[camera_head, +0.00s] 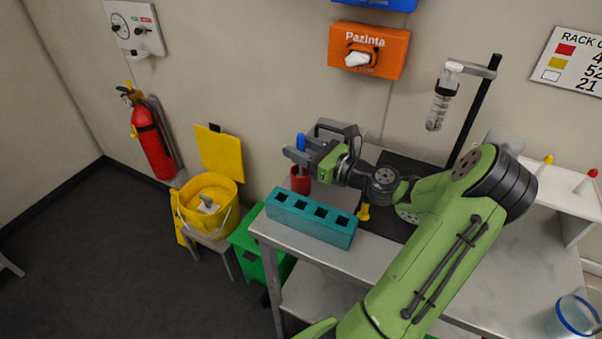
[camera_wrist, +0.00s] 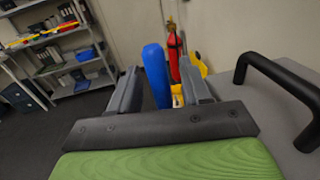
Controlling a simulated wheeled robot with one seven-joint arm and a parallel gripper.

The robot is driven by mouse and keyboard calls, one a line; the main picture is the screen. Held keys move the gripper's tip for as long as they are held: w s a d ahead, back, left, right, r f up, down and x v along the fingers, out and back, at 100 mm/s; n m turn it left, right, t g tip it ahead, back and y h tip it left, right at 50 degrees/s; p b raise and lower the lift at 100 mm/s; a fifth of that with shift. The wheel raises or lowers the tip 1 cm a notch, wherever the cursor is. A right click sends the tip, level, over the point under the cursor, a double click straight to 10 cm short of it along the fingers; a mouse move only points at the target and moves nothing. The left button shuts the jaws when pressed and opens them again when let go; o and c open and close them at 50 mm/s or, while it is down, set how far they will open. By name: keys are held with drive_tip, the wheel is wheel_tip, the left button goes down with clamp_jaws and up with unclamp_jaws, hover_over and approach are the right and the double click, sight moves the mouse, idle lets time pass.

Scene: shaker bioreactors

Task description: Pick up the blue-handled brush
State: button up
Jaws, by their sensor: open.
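The blue-handled brush (camera_head: 301,142) stands roughly upright, its lower end hidden, above a red cup (camera_head: 300,182) on the metal table. In the wrist view its thick blue handle (camera_wrist: 156,75) shows between my two grey fingers. My gripper (camera_head: 297,156) is open around the handle, pointing left and roughly level. In the wrist view, my gripper (camera_wrist: 158,88) has a finger on each side of the handle, with a gap at the left finger. I cannot tell whether the right finger touches it. The bristles are not visible.
A teal rack (camera_head: 312,222) with several square holes lies at the table's front edge, close to the cup. A clamp stand (camera_head: 473,115) with a hanging tube is at the back. A yellow bucket (camera_head: 210,207) and a red extinguisher (camera_head: 153,140) are to the left, off the table.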

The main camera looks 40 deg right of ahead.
clamp_jaws()
